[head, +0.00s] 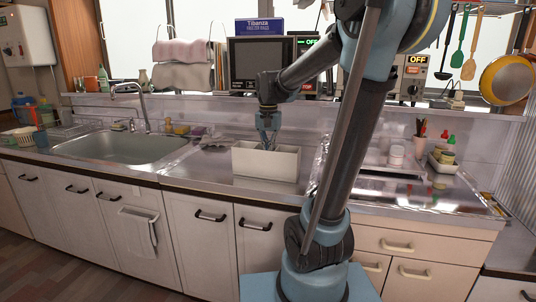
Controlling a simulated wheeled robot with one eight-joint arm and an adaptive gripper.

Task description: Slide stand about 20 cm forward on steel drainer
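A white, box-like open holder (266,165), which I take to be the stand, sits upright on the steel counter surface, the drainer (205,172), to the right of the sink. My gripper (268,143) points down from above, with its fingertips at the top opening of the stand, near its back rim. The fingertips are small and partly hidden by the stand. I cannot tell whether they touch it or whether they are open or shut.
The steel sink (125,147) with its faucet lies to the left. A dark oven-like appliance (258,62) stands on the shelf behind. Small dark items (213,143) lie near the backsplash left of the stand. My arm hides part of the counter to the right.

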